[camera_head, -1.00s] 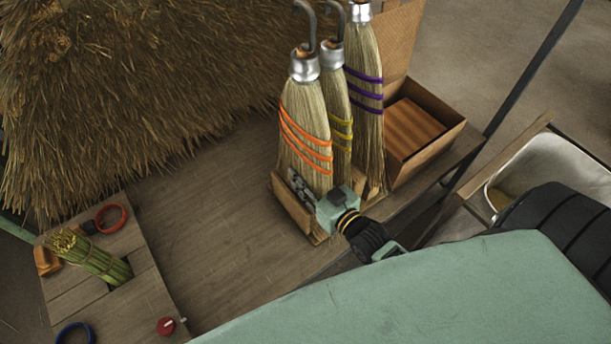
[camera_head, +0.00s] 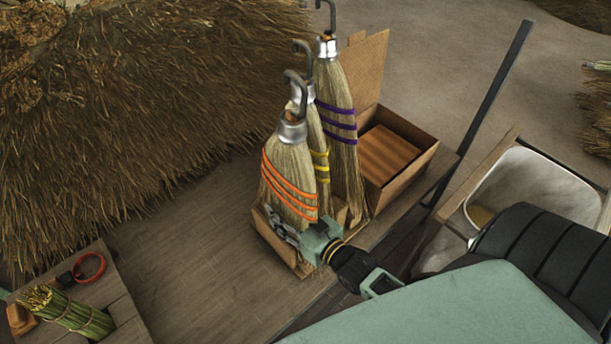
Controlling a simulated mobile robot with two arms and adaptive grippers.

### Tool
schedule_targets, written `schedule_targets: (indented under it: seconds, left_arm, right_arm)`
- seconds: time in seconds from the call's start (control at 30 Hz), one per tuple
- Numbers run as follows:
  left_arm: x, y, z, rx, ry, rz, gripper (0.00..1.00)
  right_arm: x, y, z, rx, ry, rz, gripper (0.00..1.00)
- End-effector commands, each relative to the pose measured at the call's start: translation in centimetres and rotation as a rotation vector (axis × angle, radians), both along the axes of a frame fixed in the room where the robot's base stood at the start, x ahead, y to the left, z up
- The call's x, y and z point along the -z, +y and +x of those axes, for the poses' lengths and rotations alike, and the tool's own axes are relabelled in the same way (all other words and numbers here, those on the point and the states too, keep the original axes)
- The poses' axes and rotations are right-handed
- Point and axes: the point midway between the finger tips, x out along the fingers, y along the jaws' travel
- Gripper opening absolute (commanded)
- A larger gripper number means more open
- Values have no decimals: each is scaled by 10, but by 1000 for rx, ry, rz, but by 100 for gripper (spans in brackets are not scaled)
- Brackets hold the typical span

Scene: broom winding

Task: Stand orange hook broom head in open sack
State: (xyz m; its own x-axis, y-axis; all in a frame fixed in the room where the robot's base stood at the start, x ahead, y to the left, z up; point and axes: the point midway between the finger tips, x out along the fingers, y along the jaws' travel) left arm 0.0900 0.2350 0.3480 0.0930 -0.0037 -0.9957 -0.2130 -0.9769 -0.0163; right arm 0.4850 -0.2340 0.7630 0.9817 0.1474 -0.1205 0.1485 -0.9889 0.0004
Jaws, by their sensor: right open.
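The orange hook broom head (camera_head: 287,172) has orange bindings, a silver collar and a grey hook. It stands upright at the near end of a row in a wooden holder (camera_head: 279,246) on the table. My right gripper (camera_head: 284,229) is open at its lower bristles, close to the holder; whether the fingers touch the bristles I cannot tell. A pale open container in a wooden frame, apparently the open sack (camera_head: 550,178), is at the right with a little tan material inside. Its near side is hidden by my arm. My left gripper is not in view.
Brooms with yellow bindings (camera_head: 319,155) and purple bindings (camera_head: 338,122) stand close behind the orange one. An open cardboard box (camera_head: 412,165) is right of them. A large straw pile fills the left.

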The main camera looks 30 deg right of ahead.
Motion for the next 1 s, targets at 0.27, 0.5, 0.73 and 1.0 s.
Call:
schedule_targets:
  seconds: [0.27,0.5,0.73,1.0]
  left_arm:
    - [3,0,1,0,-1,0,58]
    - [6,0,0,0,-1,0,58]
    - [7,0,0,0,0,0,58]
    - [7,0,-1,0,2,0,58]
  right_arm:
    - [-3,-9,-57,0,6,-1,49]
    - [-9,-15,-98,0,4,-1,49]
    - [-12,-18,-116,0,2,0,49]
    - [-13,-18,-117,0,2,0,49]
